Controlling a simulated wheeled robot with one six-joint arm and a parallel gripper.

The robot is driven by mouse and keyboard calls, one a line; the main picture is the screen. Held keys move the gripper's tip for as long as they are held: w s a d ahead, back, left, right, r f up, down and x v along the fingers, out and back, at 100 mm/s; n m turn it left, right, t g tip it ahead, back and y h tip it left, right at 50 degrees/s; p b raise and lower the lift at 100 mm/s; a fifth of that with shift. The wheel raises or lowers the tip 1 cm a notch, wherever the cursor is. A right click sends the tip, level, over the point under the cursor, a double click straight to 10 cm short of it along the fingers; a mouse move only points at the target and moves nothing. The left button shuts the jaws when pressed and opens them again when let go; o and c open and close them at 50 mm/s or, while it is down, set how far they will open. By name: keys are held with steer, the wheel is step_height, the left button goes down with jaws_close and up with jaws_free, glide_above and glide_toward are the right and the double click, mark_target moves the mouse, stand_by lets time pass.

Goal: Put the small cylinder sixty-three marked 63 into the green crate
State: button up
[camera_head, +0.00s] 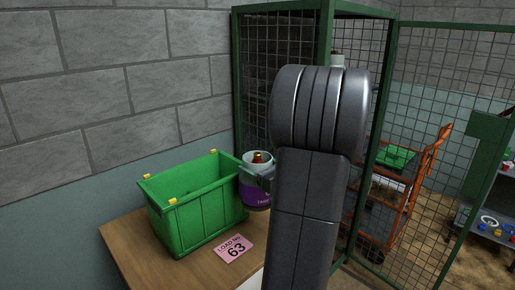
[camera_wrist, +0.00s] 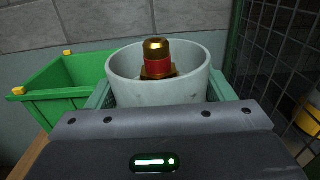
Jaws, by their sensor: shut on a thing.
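The small cylinder (camera_head: 257,193) has a pale grey top collar, a brass valve with a red band, and a purple band with partly hidden lettering. My gripper (camera_head: 258,176) is shut on it and holds it upright beside the right side of the green crate (camera_head: 190,219). In the wrist view the cylinder's collar (camera_wrist: 158,88) fills the middle, between the jaws, and the crate (camera_wrist: 68,100) is at the left. The crate has yellow corner pieces and stands on a wooden table. The cylinder's lower part and any 63 mark on it cannot be made out.
A pink card reading "LOAD NO 63" (camera_head: 233,248) lies on the wooden table (camera_head: 128,250) before the crate. A green mesh cage (camera_head: 281,50) stands behind my arm. An orange trolley (camera_head: 411,190) and a shelf with small items (camera_head: 492,226) are at the right.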

mark_target(258, 198)
step_height(258, 198, down, 12)
steer(key=shift+r, duration=0.25)
stand_by(0.4)
steer(key=shift+f+b, duration=0.15)
steer(key=shift+b, duration=0.2)
steer(key=o, duration=1.6)
steer(key=shift+f, duration=0.15)
steer(key=o, duration=0.4)
